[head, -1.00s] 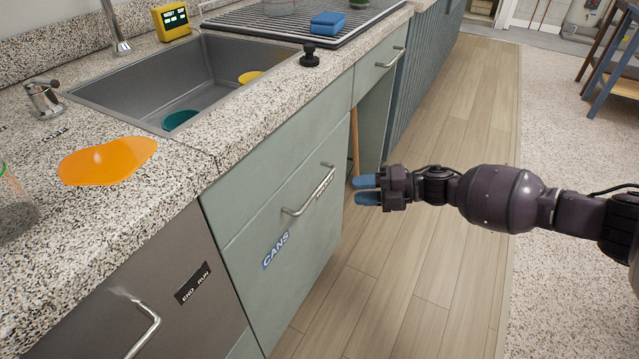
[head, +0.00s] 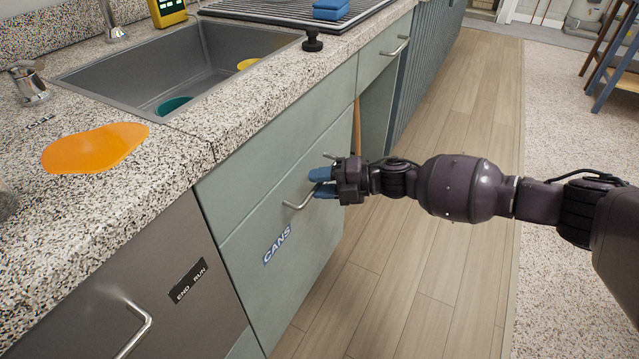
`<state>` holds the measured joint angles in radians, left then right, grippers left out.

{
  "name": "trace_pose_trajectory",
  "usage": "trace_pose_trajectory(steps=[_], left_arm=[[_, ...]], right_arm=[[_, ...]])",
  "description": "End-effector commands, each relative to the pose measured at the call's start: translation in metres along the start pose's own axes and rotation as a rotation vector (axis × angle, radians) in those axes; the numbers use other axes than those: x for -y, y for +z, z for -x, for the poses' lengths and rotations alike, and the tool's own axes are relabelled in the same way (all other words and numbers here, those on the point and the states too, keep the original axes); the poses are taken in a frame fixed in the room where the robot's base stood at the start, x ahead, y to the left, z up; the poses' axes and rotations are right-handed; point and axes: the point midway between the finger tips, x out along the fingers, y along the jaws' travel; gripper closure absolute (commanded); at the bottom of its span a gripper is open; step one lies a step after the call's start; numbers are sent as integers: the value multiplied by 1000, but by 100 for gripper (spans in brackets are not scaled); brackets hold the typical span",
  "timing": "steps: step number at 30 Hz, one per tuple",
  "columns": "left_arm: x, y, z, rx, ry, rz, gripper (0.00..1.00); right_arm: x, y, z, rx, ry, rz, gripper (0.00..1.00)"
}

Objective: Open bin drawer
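The bin drawer (head: 290,265) has a pale green front with a blue "CANS" label (head: 277,245). It looks shut, its front flush with the cabinet. Its metal bar handle (head: 298,203) runs slantwise and is partly hidden behind my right gripper. My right gripper (head: 318,182) is at the handle, its two blue fingers pointing left and apart, with a gap between them. The handle's line passes by the fingertips; I cannot tell whether they touch it or have it between them. My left gripper is not in view.
A granite counter (head: 180,195) with a sink (head: 195,65) runs above the drawer. A grey appliance front with its own handle (head: 138,330) is at lower left. An open recess is right of the drawer. The wooden floor (head: 430,270) in front is clear.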

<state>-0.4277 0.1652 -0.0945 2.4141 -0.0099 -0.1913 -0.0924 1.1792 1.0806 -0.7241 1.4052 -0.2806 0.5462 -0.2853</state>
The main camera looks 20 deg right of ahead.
Motion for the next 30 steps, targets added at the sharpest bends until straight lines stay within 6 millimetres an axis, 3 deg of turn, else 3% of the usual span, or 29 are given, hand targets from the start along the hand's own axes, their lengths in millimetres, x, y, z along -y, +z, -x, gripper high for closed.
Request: trace_pose_trajectory(steps=[8,15,16,30], left_arm=[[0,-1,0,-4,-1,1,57],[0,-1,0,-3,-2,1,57],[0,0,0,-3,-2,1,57],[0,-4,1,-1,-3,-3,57]], right_arm=[[0,0,-1,1,0,0,63],[0,0,-1,1,0,0,99],[0,0,-1,1,0,0,100],[0,-4,10,2,-1,1,100]])
